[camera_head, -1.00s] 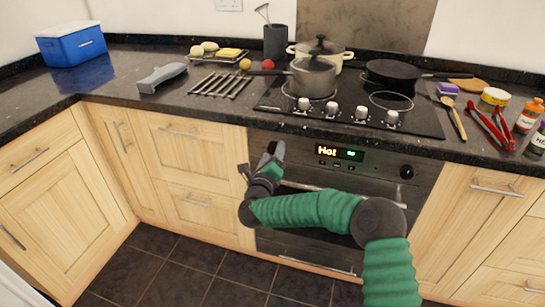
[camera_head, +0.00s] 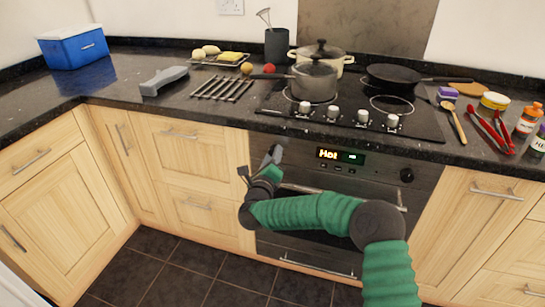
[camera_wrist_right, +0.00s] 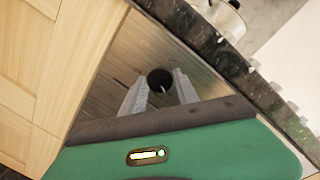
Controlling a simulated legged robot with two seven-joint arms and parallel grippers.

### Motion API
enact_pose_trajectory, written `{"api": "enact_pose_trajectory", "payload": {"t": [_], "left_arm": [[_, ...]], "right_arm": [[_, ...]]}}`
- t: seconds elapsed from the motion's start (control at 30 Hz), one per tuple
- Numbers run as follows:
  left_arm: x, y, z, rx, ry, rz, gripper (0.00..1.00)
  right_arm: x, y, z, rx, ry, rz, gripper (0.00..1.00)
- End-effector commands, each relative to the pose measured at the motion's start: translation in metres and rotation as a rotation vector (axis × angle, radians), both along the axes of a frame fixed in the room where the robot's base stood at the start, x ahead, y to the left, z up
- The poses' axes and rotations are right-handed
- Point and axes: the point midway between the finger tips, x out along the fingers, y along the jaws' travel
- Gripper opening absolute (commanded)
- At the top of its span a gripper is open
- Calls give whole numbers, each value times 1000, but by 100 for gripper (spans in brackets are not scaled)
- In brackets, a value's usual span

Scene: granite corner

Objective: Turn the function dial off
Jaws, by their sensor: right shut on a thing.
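The function dial (camera_wrist_right: 160,78) is a round black knob on the left of the oven's (camera_head: 336,172) control panel. It shows between the two grey fingers in the right wrist view, and my gripper hides it in the head view. My right gripper (camera_head: 264,163) is shut on the dial, with a finger on either side; it also shows in the wrist view (camera_wrist_right: 160,88). A second black dial (camera_head: 407,175) sits at the panel's right end. My left gripper is out of view.
The oven handle (camera_head: 390,205) runs below the panel, close to my right arm. Above, the hob (camera_head: 360,117) has several silver knobs along its front, and a lidded pot (camera_head: 314,82) and a black pan (camera_head: 393,75) stand there.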

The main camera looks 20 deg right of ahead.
Motion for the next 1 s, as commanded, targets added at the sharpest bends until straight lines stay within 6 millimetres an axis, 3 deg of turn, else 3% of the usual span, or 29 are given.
{"api": "enact_pose_trajectory", "payload": {"t": [0.37,1.0], "left_arm": [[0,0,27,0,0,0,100],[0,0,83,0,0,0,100]], "right_arm": [[0,1,1,-174,128,2,0],[-1,2,0,-675,467,4,0]]}}
